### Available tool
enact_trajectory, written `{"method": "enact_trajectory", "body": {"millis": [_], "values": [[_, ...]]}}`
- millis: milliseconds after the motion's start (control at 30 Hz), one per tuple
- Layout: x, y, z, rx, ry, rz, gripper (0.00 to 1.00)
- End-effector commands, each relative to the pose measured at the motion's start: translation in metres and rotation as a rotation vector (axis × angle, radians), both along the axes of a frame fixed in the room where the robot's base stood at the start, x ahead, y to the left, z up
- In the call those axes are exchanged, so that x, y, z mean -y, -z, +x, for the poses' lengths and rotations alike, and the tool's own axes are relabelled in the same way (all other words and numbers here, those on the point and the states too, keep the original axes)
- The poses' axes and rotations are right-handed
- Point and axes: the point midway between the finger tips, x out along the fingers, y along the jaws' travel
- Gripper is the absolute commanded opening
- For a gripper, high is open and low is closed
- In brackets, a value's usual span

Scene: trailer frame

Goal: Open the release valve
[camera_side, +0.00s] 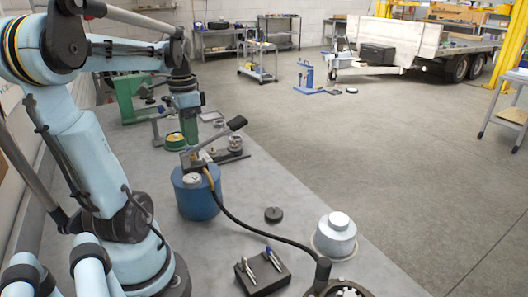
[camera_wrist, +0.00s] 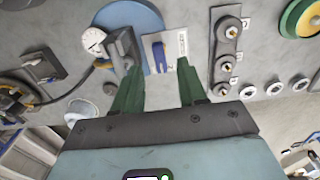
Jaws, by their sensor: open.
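My gripper (camera_wrist: 156,72) is open, with its two green fingers apart and pointing down over the bench. In the wrist view, a white plate with a small blue lever (camera_wrist: 160,57) and a label strip lies between and just beyond the fingertips; it may be the release valve. Nothing is held. The blue round pump body (camera_wrist: 143,18) with a white-faced gauge (camera_wrist: 93,40) is beyond the left finger. In the side view, my gripper (camera_side: 190,143) hangs above the bench behind the blue pump body (camera_side: 194,201). The lever is not clear in that view.
A black-gripped pump handle (camera_side: 236,123) rises close to my gripper. A dark hose (camera_side: 262,236) runs from the pump to the front of the bench. A silver canister (camera_side: 335,235) and a black block with tools (camera_side: 262,273) stand at the front. A green-and-yellow roll (camera_side: 176,141) is behind.

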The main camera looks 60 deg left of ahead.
Motion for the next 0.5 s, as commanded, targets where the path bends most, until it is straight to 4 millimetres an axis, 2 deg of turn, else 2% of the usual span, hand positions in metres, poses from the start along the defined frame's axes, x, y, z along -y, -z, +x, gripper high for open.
{"method": "enact_trajectory", "body": {"millis": [300, 500], "values": [[0.000, -0.052, 0.000, 0.000, 0.000, 0.000, 0.41], [0.000, -0.077, 0.000, 0.000, 0.000, 0.000, 0.41]]}}
